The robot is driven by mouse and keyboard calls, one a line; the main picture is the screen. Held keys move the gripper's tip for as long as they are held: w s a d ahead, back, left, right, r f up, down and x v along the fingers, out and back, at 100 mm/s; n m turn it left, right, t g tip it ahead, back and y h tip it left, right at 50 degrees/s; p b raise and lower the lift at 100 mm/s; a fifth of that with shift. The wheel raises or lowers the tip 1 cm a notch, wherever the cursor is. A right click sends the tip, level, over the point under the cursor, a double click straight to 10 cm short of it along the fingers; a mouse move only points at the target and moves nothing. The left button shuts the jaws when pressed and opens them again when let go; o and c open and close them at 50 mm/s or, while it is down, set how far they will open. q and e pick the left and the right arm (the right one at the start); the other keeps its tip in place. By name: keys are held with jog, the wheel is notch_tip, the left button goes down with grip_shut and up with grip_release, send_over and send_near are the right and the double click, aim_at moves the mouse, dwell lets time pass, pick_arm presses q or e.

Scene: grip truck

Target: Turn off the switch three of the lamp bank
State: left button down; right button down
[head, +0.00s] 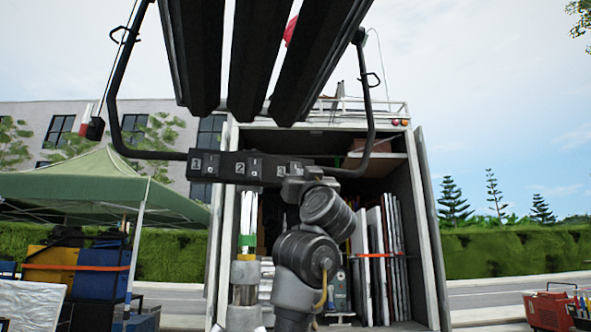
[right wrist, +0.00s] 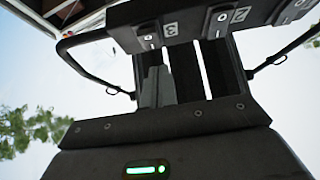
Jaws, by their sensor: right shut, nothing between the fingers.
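The lamp bank (head: 245,60) has long dark lamp bars in a black bent-tube frame. Below them is a dark control bar (head: 225,167) with switches marked 1, 2 and 3. In the right wrist view, switch three (right wrist: 147,40) is beside the label 3, with I and O marks. I cannot tell its setting. In the head view, my right arm covers part of the bar near label 3. My right gripper (right wrist: 157,72) is shut and empty. In the wrist view its grey fingertips appear just below switch three; contact is unclear. My left gripper is not in view.
An open truck (head: 428,230) with upright panels inside stands behind. A green canopy (head: 90,185) with blue and yellow cases is at left. A red cart (head: 548,310) is at lower right. The frame's tubes (head: 115,80) flank the control bar.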

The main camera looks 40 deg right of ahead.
aim_at(292, 172)
jog(key=w, duration=0.1)
jog(key=w+d+p, duration=0.1)
jog(key=w+p, duration=0.1)
jog(key=w, duration=0.1)
jog(key=shift+d+r, duration=0.3)
jog(key=shift+d, duration=0.1)
jog(key=shift+w+d+f, duration=0.15)
jog(key=shift+w, duration=0.25)
jog(key=shift+s, duration=0.1)
